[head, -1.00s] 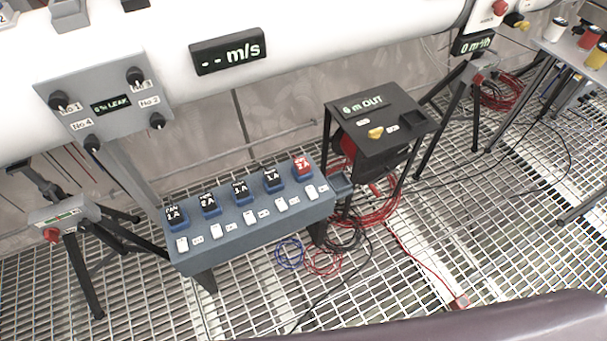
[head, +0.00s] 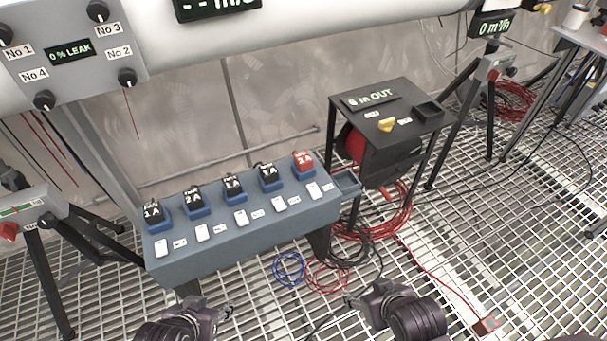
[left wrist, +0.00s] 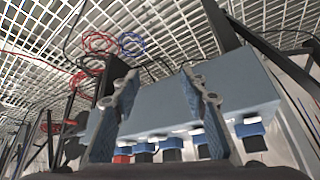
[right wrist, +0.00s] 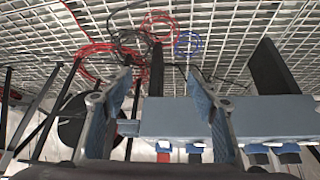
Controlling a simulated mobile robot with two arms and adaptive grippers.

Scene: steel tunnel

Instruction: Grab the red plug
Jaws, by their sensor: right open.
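The red plug (head: 303,159) sits in the blue socket at the right end of a row on the grey-blue box (head: 245,228). Several black plugs (head: 233,184) sit in the other sockets. Red also shows at the lower edge in the left wrist view (left wrist: 122,158) and in the right wrist view (right wrist: 163,157). My left gripper (head: 196,318) is open and empty, in front of the box's left part. My right gripper (head: 385,305) is open and empty, in front and to the right of the box, well apart from the red plug.
A black stand (head: 372,120) with a yellow knob and red hose reel stands right of the box. Red, blue and black cables (head: 290,268) lie on the grating floor. A grey valve panel (head: 75,55) and a white pipe (head: 330,30) are above.

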